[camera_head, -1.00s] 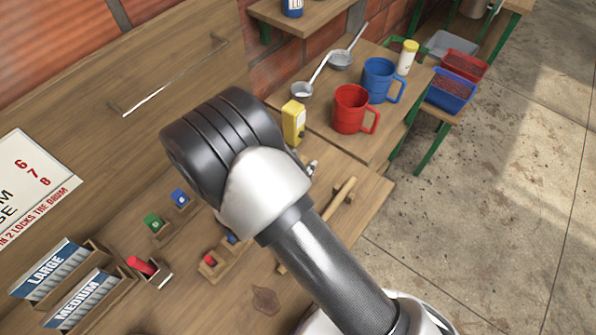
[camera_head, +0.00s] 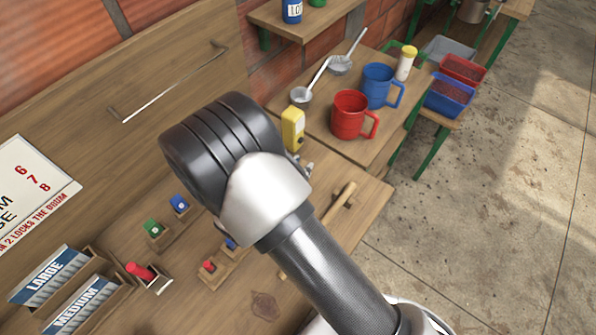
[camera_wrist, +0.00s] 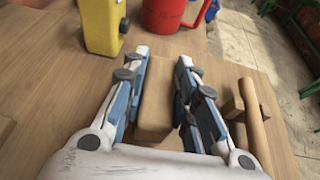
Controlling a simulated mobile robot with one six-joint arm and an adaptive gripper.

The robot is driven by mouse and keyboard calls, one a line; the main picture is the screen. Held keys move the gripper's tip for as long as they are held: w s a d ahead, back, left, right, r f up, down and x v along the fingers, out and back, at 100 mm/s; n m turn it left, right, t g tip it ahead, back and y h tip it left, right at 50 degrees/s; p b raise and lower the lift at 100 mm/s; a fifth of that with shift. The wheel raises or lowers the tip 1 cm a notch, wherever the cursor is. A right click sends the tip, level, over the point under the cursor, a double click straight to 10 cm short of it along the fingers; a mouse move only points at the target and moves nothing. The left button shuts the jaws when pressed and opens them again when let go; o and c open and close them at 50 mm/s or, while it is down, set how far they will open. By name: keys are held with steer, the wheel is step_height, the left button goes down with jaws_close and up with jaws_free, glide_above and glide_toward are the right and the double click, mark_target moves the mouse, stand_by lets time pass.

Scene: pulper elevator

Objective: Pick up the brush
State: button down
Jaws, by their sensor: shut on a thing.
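My gripper (camera_wrist: 157,85) has its two blue-padded fingers on either side of a tan wooden block (camera_wrist: 155,108), closed on it. The block seems to be the brush; no bristles show. It is close to the wooden bench top, and I cannot tell whether it touches. In the head view my arm hides the block and most of the gripper.
A wooden handle-like piece (camera_wrist: 252,115) lies just right of the fingers, also in the head view (camera_head: 340,203). A yellow object (camera_head: 292,128) stands beyond, with a red mug (camera_head: 350,114) and a blue mug (camera_head: 379,84). Bench left of the yellow object is bare.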

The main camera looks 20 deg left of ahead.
mark_target(299, 170)
step_height(299, 170, up, 20)
steer(key=p, duration=0.5)
steer(key=shift+f, duration=0.25)
steer(key=c, duration=1.9)
jaws_free()
steer(key=c, duration=0.3)
steer(key=shift+c, duration=0.2)
